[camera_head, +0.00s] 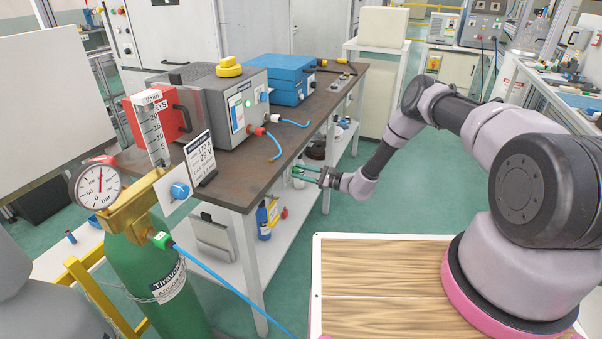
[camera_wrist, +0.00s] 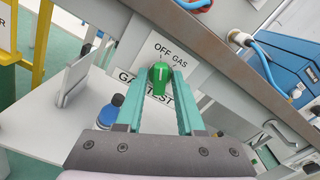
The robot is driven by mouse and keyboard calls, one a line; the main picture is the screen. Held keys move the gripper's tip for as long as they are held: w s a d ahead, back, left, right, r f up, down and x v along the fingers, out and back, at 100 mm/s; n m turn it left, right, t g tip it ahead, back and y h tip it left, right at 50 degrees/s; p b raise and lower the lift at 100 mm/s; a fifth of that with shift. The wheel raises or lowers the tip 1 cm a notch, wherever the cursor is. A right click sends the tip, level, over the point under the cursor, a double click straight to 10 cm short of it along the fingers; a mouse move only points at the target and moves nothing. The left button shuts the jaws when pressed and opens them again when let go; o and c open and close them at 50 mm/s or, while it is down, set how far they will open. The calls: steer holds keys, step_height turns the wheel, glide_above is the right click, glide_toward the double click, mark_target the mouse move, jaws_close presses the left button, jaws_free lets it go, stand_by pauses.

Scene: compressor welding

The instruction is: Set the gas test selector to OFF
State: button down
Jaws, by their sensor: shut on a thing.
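The gas test selector is a green knob (camera_wrist: 159,80) with a white mark, on a white plate (camera_wrist: 139,60) lettered OFF, GAS and GAS TEST. In the wrist view it sits between the two teal fingers of my gripper (camera_wrist: 162,76), which is shut on it. The knob's white mark points roughly up in the picture, near the OFF and GAS words; I cannot tell exactly which it meets. In the head view my gripper (camera_head: 306,174) reaches the right side of the workbench, just under its top. The selector is not clearly visible there.
The brown workbench top (camera_head: 228,188) overhangs the gripper closely. A grey welding unit (camera_head: 205,95) and a blue case (camera_head: 285,75) stand on it. A green gas cylinder (camera_head: 165,285) stands at the front left. A blue bottle (camera_wrist: 107,113) stands on the lower shelf. The green floor right of the bench is clear.

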steer(key=shift+n, duration=0.3)
steer(key=c, duration=0.8)
jaws_free()
steer(key=shift+d, duration=0.1)
steer(key=v, duration=1)
steer(key=shift+d, duration=0.35)
steer(key=shift+s, duration=0.15)
